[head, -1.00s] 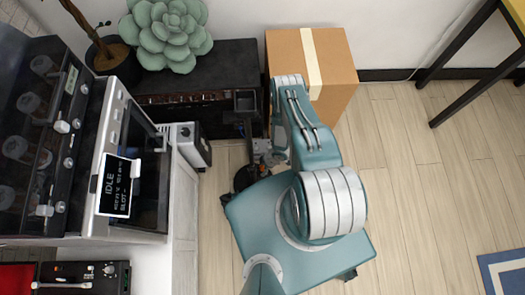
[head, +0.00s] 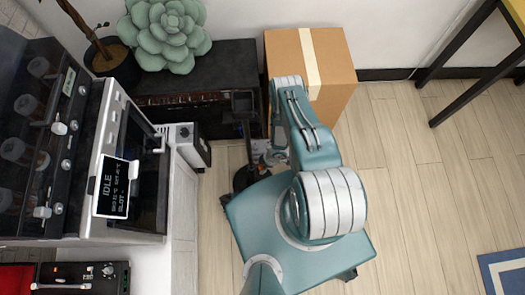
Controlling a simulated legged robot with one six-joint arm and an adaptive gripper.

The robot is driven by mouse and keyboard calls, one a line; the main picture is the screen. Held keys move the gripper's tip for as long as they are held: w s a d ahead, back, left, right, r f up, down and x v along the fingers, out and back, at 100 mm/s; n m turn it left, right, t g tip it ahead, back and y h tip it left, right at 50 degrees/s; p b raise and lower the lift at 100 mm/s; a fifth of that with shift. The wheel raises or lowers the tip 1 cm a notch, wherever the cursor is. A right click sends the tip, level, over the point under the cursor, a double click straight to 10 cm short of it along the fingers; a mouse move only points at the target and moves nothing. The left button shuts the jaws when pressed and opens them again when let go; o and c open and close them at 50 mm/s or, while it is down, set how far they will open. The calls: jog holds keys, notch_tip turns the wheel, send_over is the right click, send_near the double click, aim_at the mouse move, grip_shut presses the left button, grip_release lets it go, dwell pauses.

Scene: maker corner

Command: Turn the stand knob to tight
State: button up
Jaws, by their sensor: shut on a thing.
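The stand (head: 246,130) is a dark, thin upright with a small dark holder at its top and a round dark base (head: 246,178) on the floor. It stands between the dark cabinet and my arm. My gripper (head: 261,150) is at the stand's post, at about mid height, partly covered by my own arm. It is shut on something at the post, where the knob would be. The knob itself is hidden or too small to make out, so its turn position cannot be told.
A cardboard box (head: 335,85) stands close behind my arm. A dark low cabinet (head: 200,75) carries a green succulent (head: 163,33). A printer with an IDLE screen (head: 117,188) is at left, with a small white device (head: 188,143) beside it. Floor at right (head: 430,190) is clear.

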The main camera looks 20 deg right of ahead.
jog(key=shift+w+m+g+y, duration=0.3)
jog(key=shift+g+y, duration=0.15)
jog(key=shift+g, duration=0.75)
jog(key=shift+w+m+g+y, duration=0.25)
jog(key=shift+g+y, duration=0.2)
jog(key=shift+g, duration=0.75)
jog(key=o, duration=1.2)
jog(key=shift+s, duration=0.1)
jog(key=shift+c, duration=0.2)
jog(key=shift+s, duration=0.1)
jog(key=v, duration=1.1)
jog(key=shift+d+r, duration=0.2)
jog(key=shift+r, duration=0.15)
